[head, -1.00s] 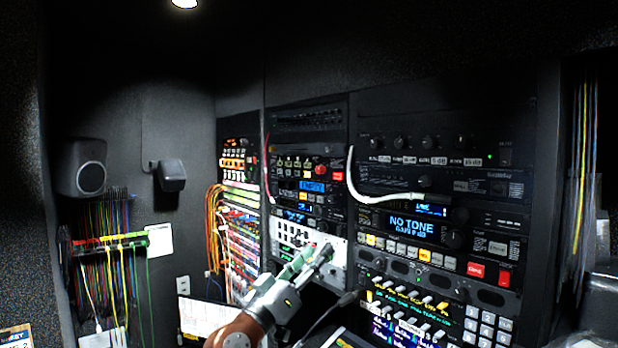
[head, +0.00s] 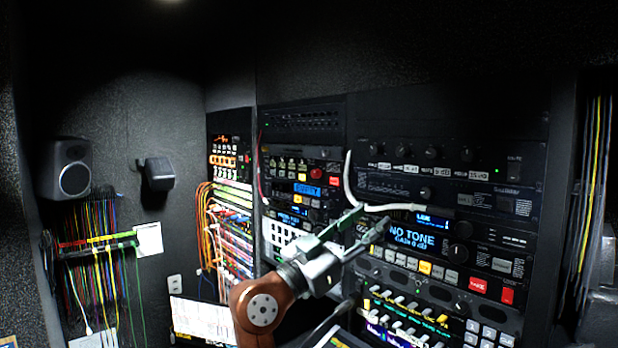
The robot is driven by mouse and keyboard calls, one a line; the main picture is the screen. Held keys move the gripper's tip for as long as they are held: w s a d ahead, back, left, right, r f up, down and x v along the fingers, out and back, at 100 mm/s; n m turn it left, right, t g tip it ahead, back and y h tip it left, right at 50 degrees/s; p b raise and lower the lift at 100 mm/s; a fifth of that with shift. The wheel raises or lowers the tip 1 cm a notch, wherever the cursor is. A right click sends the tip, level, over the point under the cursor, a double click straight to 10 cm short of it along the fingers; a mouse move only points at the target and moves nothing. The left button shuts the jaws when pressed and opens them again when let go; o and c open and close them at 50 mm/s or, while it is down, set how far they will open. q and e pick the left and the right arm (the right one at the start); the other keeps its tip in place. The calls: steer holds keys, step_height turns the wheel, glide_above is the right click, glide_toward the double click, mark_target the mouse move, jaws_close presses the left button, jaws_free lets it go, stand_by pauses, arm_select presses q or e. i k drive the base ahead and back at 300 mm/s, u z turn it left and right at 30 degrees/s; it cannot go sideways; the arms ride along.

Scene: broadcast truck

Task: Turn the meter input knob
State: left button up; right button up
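My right gripper (head: 373,218) is in front of the rack, its two fingers apart with nothing seen between them. Its fingertips point right, by the left end of the unit with the blue NO TONE display (head: 415,237). They cover part of that unit's left side. Two dark knobs sit right of the display, an upper knob (head: 461,229) and a lower knob (head: 458,253). The labels are too small to tell which knob is the meter input. No contact between gripper and knobs shows. My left gripper is not in view.
A white cable (head: 349,178) hangs across the rack and runs right above the display. A row of small knobs (head: 432,153) is on the panel above. Red buttons (head: 478,285) and a switch panel (head: 405,315) lie below.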

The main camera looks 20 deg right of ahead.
mark_target(317, 173)
steer(key=i, duration=1.35)
